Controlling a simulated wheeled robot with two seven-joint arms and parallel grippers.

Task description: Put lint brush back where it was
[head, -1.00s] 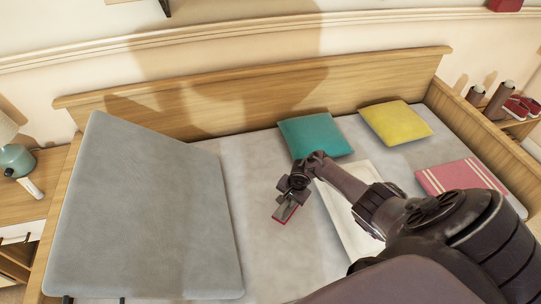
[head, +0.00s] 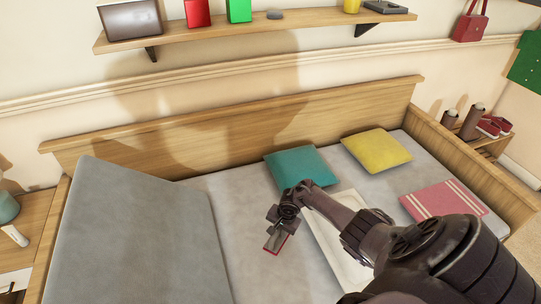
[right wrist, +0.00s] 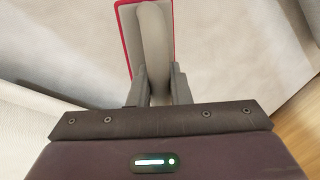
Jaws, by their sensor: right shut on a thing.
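The lint brush is a flat grey piece with a red edge (head: 275,243). My right gripper (head: 278,226) is shut on it and holds it over the grey mattress, left of a white tray-like panel. My left gripper is not in view.
The bed (head: 235,145) carries a large grey cushion or backrest (head: 140,235), teal (head: 297,167) and yellow (head: 376,150) pillows, a folded pink cloth (head: 443,200) and the white panel (head: 338,245). A wall shelf (head: 255,32) holds several items. A nightstand (head: 25,225) stands left.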

